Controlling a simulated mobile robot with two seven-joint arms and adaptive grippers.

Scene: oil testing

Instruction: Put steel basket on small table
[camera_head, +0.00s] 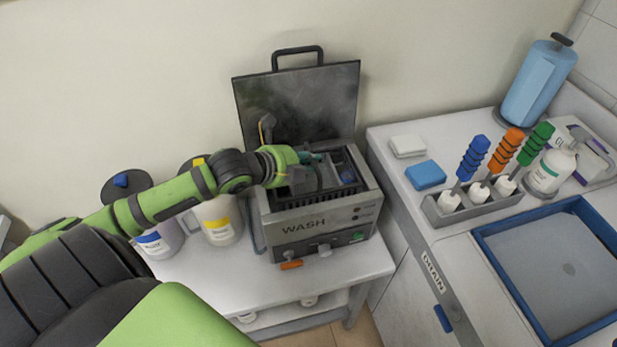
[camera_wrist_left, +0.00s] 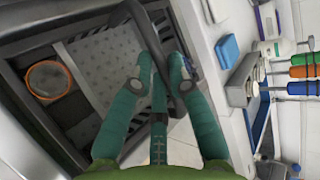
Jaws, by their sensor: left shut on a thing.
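The steel basket (camera_wrist_left: 105,65) shows in the left wrist view as a dark frame around a pale perforated surface, inside the opening of the grey WASH machine (camera_head: 300,226). My left gripper (camera_head: 310,158) reaches over the open machine from the left. In the left wrist view its teal fingers (camera_wrist_left: 163,75) are closed around a dark bar that looks like the basket's handle. In the head view the gripper and wrist hide much of the basket. A low white table (camera_head: 365,262) stands under the machine. My right gripper is not in view.
The machine's lid (camera_head: 298,98) stands open behind the gripper. White jugs (camera_head: 219,222) stand left of the machine. The counter at right holds a blue sponge (camera_head: 425,174), a brush rack (camera_head: 472,207) and a blue-rimmed tray (camera_head: 482,240). The table's front strip is mostly clear.

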